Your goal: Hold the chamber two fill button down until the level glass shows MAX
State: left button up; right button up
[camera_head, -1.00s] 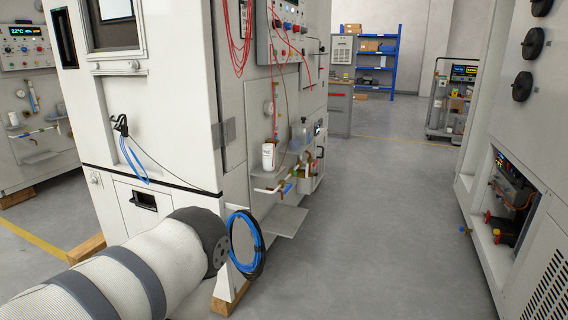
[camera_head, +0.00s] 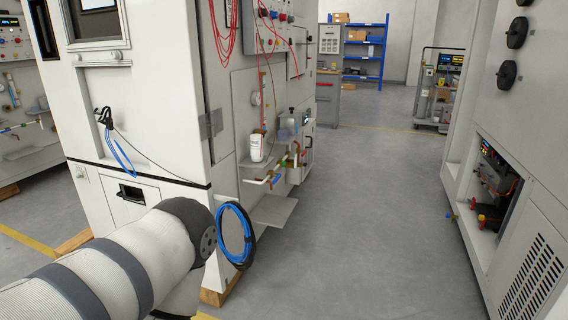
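A white test chamber (camera_head: 145,95) stands left of centre. On its right side face are a control panel (camera_head: 268,28) with knobs and red cables, and a small shelf with a white bottle (camera_head: 257,147) and a clear bottle beside it. Pipework with coloured valves (camera_head: 270,178) sits below the shelf. A second chamber (camera_head: 20,85) with a display panel (camera_head: 12,38) is partly in view at the far left. I cannot make out a fill button, a level glass reading or chamber numbers. Neither of my grippers is in view.
A coiled blue hose (camera_head: 236,236) hangs at the chamber's corner. A grey cabinet (camera_head: 515,130) stands on the right. The floor aisle (camera_head: 350,230) between is clear. A blue shelf (camera_head: 365,50) and cart stand behind.

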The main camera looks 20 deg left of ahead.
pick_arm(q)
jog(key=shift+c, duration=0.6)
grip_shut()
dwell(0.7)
